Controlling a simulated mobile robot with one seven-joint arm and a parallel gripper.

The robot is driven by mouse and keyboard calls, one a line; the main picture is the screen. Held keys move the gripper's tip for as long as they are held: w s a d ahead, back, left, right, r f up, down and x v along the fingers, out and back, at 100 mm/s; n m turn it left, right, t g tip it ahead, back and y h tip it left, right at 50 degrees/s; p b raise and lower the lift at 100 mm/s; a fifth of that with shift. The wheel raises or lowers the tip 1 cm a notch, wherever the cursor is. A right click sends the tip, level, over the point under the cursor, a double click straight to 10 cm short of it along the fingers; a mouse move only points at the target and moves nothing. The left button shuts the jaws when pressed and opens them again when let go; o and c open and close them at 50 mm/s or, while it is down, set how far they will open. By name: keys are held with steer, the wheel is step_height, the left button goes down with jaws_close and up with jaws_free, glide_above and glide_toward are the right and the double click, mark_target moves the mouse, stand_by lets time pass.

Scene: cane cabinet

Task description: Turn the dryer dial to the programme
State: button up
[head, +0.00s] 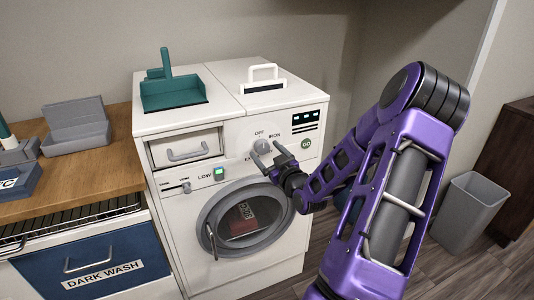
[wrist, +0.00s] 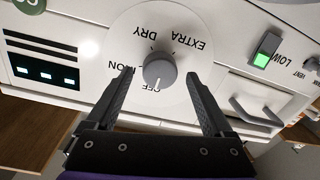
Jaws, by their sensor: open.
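The dryer dial is a round grey knob (wrist: 159,70) on a white disc marked OFF, IRON and EXTRA DRY. The wrist view shows it upside down, with a pale mark on the knob's lower side, toward OFF. In the head view the dial (head: 263,145) is on the front panel of the white dryer (head: 290,240). My gripper (head: 267,156) is open in front of the panel, just below the dial. In the wrist view the fingers of my gripper (wrist: 160,76) stand on either side of the knob, with a visible gap each side. How near the fingertips are in depth is unclear.
A green-lit switch (head: 219,174) marked LOW, a small slider (head: 186,188), a GO button (head: 306,143) and a dark display (head: 305,118) share the panel. A drawer (head: 185,149) is at left. The round door (head: 243,220) is below my gripper.

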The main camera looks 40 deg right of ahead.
jaws_close()
stand_by(0.5)
steer(key=shift+m, duration=0.4)
steer(key=m+p, duration=0.1)
steer(key=m, duration=0.3)
steer(key=shift+m, duration=0.4)
steer(key=m+p, duration=0.1)
steer(key=m, duration=0.4)
steer(key=shift+m, duration=0.3)
steer(key=m+p, duration=0.1)
steer(key=m, duration=0.4)
steer(key=shift+m+t+h+p, duration=0.3)
steer(key=shift+m+h+p, duration=0.05)
steer(key=shift+m+h, duration=0.05)
steer(key=m+p, duration=0.1)
steer(key=m, duration=0.4)
steer(key=shift+f, duration=0.15)
steer(key=shift+m, duration=0.4)
